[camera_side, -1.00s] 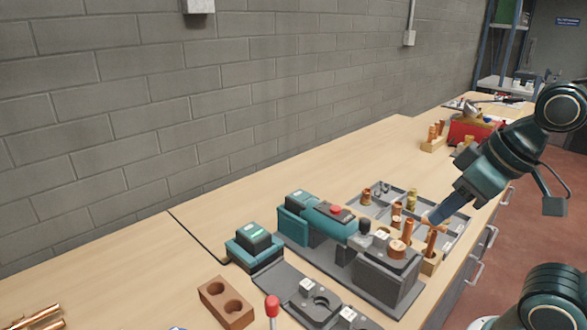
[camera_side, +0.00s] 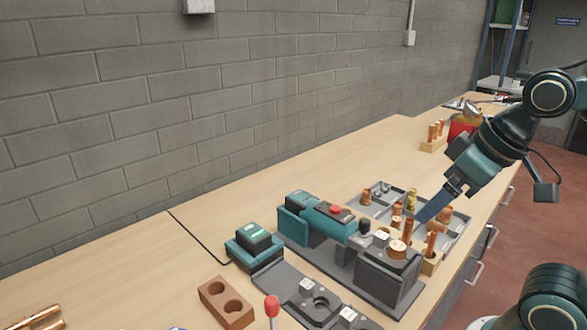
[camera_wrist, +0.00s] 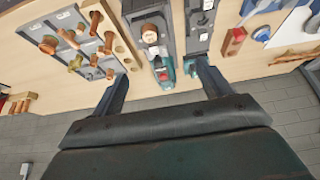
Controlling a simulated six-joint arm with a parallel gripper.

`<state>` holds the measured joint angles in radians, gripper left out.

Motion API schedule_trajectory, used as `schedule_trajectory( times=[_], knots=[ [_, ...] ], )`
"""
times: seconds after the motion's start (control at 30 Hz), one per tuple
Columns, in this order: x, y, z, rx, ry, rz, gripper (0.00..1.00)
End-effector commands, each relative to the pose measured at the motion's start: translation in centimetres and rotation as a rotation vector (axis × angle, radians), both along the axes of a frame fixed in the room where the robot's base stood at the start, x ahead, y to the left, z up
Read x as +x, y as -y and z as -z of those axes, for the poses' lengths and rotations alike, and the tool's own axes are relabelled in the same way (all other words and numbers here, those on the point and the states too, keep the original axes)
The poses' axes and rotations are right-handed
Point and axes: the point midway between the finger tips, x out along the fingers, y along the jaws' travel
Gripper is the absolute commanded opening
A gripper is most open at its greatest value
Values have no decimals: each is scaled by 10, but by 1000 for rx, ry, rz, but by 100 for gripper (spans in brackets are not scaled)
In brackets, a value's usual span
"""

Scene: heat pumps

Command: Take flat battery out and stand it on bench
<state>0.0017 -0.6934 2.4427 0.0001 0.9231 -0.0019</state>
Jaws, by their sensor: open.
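The teal and black power tool (camera_side: 328,216) lies on a dark fixture on the bench. A teal and black block at its left end (camera_side: 295,204) looks like its battery. Another teal battery-like block with a green mark sits in a charger (camera_side: 255,247) to the left. My gripper (camera_side: 424,217) is above the parts tray, right of the tool, apart from the battery. In the wrist view my gripper (camera_wrist: 160,84) is open and empty, its fingers far apart. The tool (camera_wrist: 160,62) shows beyond and between them, and the charger (camera_wrist: 194,66) near the right finger.
A grey parts tray (camera_side: 460,228) with copper fittings and a wooden block (camera_side: 431,262) with copper pieces are near my gripper. A copper tube (camera_side: 408,229) stands upright at the fixture. A brown two-hole block (camera_side: 226,302) is in front. Bench behind the tool is clear.

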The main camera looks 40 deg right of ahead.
Motion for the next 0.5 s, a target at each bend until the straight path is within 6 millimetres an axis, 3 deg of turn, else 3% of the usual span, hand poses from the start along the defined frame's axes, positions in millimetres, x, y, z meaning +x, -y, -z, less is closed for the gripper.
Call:
schedule_trajectory(
  times=[0.5],
  knots=[
    [95,4,-44,-4,-144,1,78]
  ],
)
